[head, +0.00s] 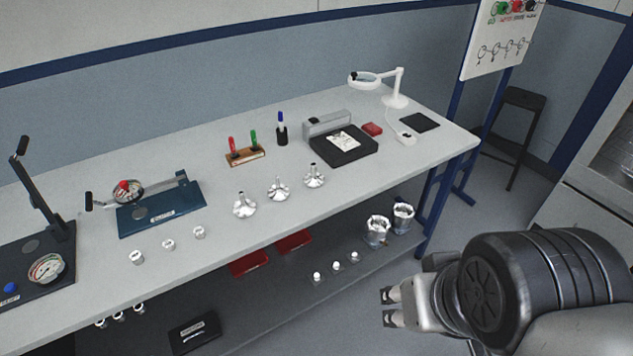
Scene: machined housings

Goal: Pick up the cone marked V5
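Three shiny metal cone-shaped parts stand in a slanting row near the front edge of the bench: a left cone (244,206), a middle cone (278,189) and a right cone (314,177). Each has a narrow neck on top and a wide base. No V5 marking can be read on any of them at this size. My gripper (387,307) is at the lower right, off the front of the bench and well apart from the cones. Its two fingertips are apart, with nothing visible between them.
The bench (375,192) carries a blue gauge fixture (160,210), small metal rings (168,245), a marker stand (245,156), a black-and-grey device (343,146) and a white magnifier lamp (396,98). Below, a shelf holds metal cups (377,231) and red trays (249,263).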

